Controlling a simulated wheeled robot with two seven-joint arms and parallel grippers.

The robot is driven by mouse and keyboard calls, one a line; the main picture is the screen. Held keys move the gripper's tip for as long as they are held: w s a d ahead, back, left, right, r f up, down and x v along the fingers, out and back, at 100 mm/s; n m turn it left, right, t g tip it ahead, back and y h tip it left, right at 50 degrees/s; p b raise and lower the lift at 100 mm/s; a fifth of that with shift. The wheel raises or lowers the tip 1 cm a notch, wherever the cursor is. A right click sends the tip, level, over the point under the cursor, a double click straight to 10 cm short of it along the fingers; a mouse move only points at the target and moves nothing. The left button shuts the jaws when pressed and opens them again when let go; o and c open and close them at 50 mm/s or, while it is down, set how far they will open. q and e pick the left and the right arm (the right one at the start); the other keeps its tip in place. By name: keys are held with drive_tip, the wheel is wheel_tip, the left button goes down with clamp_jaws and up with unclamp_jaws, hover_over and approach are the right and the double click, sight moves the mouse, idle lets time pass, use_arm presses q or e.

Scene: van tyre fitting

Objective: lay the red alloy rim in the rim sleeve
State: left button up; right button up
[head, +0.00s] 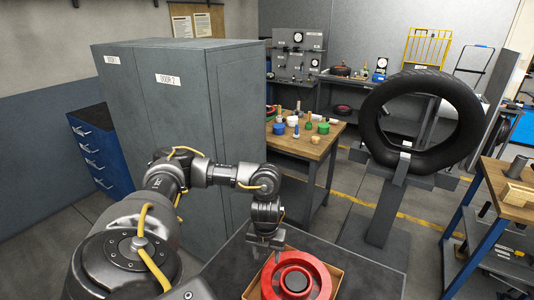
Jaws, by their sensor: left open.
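A red round rim (272,276) with a dark centre lies flat inside a shallow open tan box (337,271) at the bottom of the head view. The tan box may be the rim sleeve; I cannot tell for sure. The lower part of both is cut off by the picture edge. My left gripper (265,242) points down, open, at the back left edge of the box, by the rim's far side. I see nothing between its fingers, and I cannot tell whether it touches the rim. My right gripper is out of view.
The box rests on a dark grey surface (376,280). A grey cabinet (170,90) stands behind my left arm. A wooden table (330,140) with several small items is behind. A black tyre (375,125) stands on a grey stand. A workbench (510,205) is at right.

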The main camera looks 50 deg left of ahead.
use_arm(q)
drive_tip(key=shift+r+p, duration=0.55)
drive_tip(key=shift+r, duration=1.7)
